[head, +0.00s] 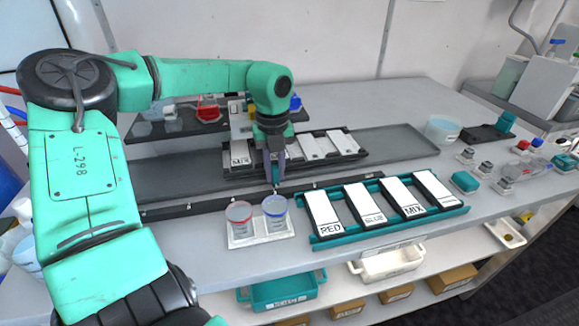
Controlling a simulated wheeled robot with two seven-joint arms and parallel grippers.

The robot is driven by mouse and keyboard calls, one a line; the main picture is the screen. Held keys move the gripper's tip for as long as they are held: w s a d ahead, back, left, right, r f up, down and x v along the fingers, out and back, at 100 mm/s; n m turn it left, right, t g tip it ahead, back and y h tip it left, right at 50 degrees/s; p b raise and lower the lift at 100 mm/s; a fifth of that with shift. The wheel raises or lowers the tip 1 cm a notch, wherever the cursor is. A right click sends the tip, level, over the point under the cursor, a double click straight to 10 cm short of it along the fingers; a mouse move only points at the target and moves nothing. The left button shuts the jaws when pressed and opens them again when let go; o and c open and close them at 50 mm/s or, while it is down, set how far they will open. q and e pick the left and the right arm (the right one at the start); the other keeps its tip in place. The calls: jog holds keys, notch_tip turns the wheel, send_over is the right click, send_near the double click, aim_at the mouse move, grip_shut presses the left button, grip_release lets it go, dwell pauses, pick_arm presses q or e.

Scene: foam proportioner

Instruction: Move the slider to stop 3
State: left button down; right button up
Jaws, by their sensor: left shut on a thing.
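A long dark rail (330,187) with small pale marks along it runs across the table in front of a grey tray. My left gripper (275,183) points down at the rail near its middle, behind the cup with the blue rim. It is shut on a small part there, which looks like the slider's handle; the fingers hide most of it. I cannot read any stop numbers on the rail. My right gripper is not in view.
Two cups, red-rimmed (238,216) and blue-rimmed (275,212), stand in a white holder just in front of the rail. A teal rack (390,229) of white labelled plates lies to their right. Behind the gripper, a dark rack (352,155) holds more white plates. Small jars stand at the right.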

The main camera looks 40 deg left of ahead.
pick_arm(q)
jog(key=shift+s+a+r, duration=0.15)
jog(key=shift+s+a, duration=0.1)
jog(key=shift+a, duration=0.05)
jog(key=shift+w, duration=0.1)
jog(key=c, duration=0.8)
grip_release()
jog(key=shift+o, duration=0.2)
jog(key=shift+d, duration=0.1)
notch_tip(320, 180, up, 14)
jog(key=shift+r, duration=0.2)
